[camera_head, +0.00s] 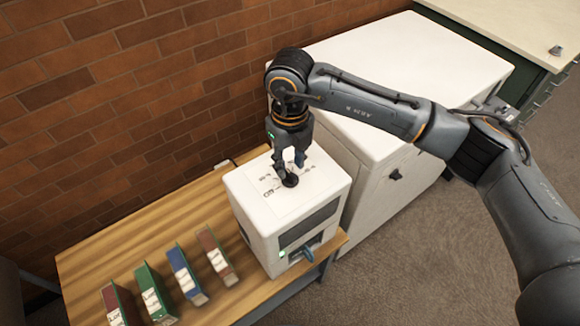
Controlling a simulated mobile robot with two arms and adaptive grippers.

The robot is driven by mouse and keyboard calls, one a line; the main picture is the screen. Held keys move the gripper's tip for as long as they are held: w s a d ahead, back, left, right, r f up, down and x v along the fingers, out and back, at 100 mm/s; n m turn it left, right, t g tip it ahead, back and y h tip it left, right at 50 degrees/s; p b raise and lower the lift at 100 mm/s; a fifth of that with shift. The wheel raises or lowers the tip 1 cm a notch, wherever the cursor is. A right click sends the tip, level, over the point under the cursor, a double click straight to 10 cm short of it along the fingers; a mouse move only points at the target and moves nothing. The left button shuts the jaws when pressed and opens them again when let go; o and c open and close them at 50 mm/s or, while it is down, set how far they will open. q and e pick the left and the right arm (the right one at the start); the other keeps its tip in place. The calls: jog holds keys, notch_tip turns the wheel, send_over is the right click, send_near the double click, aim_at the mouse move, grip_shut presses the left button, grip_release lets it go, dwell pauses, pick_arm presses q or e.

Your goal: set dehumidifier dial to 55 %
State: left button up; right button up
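The dehumidifier (252,215) is a white box on the right end of the wooden bench. Its top carries a pale printed panel with dark markings, too small to read. The round black dial (291,181) sits on that panel; its setting cannot be read. My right gripper (290,167) points down over the panel, its two fingers visibly apart, with the tips right at the dial. Whether they touch it I cannot tell. My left gripper is not in view.
Several red, green and blue archival boxes (182,273) stand on the wooden bench (105,262). A blue handle (308,254) and a green light show on the dehumidifier's front. A large white cabinet (410,75) stands close behind, right. A brick wall (120,110) borders the bench.

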aim_at(289, 174)
notch_tip(289, 174, up, 9)
jog(key=shift+r, duration=0.15)
dwell(0.5)
